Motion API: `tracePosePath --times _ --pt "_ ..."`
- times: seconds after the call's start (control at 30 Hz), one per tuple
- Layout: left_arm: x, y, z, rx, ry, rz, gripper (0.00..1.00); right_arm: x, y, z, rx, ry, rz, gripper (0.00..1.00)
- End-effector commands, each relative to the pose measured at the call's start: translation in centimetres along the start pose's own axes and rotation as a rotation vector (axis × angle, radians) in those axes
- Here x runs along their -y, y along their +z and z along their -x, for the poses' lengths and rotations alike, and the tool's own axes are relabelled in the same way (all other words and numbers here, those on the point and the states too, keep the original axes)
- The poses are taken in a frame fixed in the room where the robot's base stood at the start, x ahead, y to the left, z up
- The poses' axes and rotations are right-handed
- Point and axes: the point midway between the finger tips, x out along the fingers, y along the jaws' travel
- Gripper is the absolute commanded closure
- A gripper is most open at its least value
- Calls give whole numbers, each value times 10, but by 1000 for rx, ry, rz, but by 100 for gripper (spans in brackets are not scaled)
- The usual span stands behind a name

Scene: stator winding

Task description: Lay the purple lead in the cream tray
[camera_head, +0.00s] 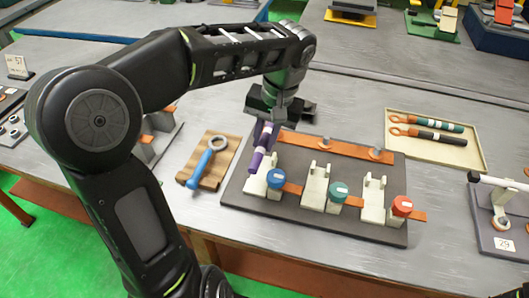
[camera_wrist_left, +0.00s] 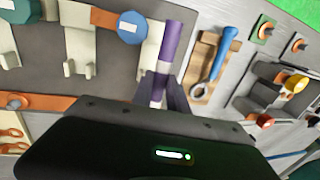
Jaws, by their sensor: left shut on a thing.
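My left gripper (camera_head: 268,115) is shut on the purple lead (camera_head: 260,150), which has a white band. The lead hangs tilted from the jaws over the left end of the dark terminal board (camera_head: 233,190), by the leftmost cream holder. In the left wrist view the purple lead (camera_wrist_left: 171,45) runs up from between the fingers (camera_wrist_left: 163,92). I cannot tell whether it touches the holder. The cream tray (camera_head: 408,150) lies at the right, well apart from my gripper. Two leads with orange ring ends, one green (camera_head: 440,125) and one black (camera_head: 441,137), lie in it.
Blue (camera_head: 275,178), green (camera_head: 337,191) and red (camera_head: 402,205) caps stand at the board's front. An orange bar (camera_head: 335,147) with bolts lies behind the holders. A blue-handled wrench (camera_head: 203,163) lies on a wooden block at left. A fixture (camera_head: 500,215) stands at far right.

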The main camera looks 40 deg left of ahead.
Motion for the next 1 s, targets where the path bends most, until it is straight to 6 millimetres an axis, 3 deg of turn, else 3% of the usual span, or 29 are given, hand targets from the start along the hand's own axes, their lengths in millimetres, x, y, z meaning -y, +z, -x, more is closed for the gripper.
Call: tracePosePath --times 0.07,0.2,1.0 --pt "4 0 19 0 0 1 100 4 0 12 1 0 0 64" --pt "5 0 28 1 0 0 100 7 0 17 1 0 0 64" --pt "6 0 27 1 -1 0 100 6 0 16 1 0 0 64"
